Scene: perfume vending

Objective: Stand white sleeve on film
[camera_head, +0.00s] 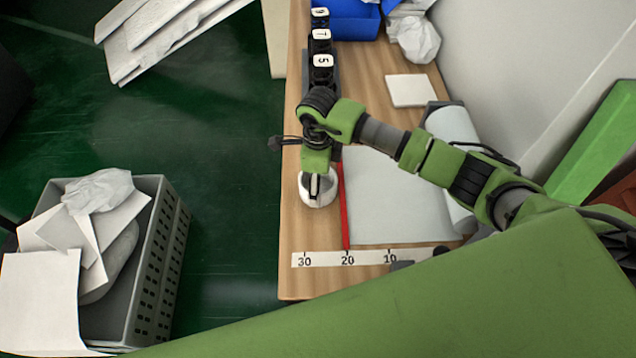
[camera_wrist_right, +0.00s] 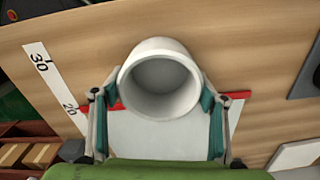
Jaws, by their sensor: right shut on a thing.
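The white sleeve (camera_head: 307,197) is a short, hollow cylinder. In the right wrist view the sleeve (camera_wrist_right: 160,48) shows its open end towards the camera. My right gripper (camera_head: 318,184) is shut on it, with a teal-padded finger on either side in the wrist view (camera_wrist_right: 158,98). In the head view the sleeve is just left of the red strip (camera_head: 346,215), over bare wood; I cannot tell whether it touches the table. The pale film (camera_head: 395,205) lies flat right of the strip and shows in the wrist view (camera_wrist_right: 150,140). My left gripper is not in view.
A numbered ruler strip (camera_head: 330,259) lies along the table's near edge. Black numbered items (camera_head: 321,60) stand in a row behind my gripper. A white square (camera_head: 411,90) and a blue bin (camera_head: 345,20) are farther back. A grey crate (camera_head: 158,262) stands left.

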